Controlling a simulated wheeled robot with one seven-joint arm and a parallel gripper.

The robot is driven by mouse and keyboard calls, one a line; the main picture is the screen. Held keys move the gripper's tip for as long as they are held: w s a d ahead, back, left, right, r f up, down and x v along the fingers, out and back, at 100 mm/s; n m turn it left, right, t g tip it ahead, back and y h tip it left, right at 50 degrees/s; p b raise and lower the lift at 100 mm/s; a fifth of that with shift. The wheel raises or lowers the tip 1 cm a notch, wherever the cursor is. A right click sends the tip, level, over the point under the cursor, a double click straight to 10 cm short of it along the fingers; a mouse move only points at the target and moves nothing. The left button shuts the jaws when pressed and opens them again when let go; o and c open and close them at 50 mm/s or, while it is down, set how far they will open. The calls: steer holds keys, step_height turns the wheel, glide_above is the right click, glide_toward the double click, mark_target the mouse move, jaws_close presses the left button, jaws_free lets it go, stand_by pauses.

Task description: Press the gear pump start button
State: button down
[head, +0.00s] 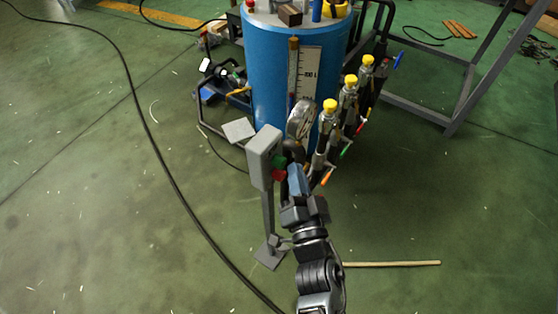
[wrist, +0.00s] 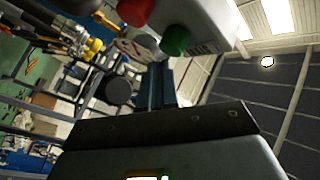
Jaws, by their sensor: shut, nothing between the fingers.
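A grey control box (head: 263,158) stands on a post, with a green button (head: 279,160) above a red button (head: 278,175) on its right face. The wrist view shows the box (wrist: 207,22), the green button (wrist: 175,40) and the red button (wrist: 135,10) at the top. No readable label marks either as the start button. My gripper (head: 293,170) is just right of the buttons in the head view. In the wrist view my gripper (wrist: 160,66) is shut and empty, its tips just below the green button. I cannot tell whether they touch it.
A blue tank (head: 268,75) with a level scale stands behind the box. A black cable (head: 150,122) crosses the floor at left. A wooden stick (head: 395,264) lies at front right.

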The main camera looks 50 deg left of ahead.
steer(key=shift+a, duration=0.1)
steer(key=shift+s+a, duration=0.1)
steer(key=shift+a, duration=0.45)
stand_by(0.7)
steer(key=shift+r, duration=0.1)
steer(key=shift+d+p, duration=0.45)
steer(key=shift+d, duration=0.2)
steer(key=w+d+p, duration=0.1)
steer(key=d+p, duration=0.3)
steer(key=d, duration=0.2)
steer(key=shift+w, duration=0.3)
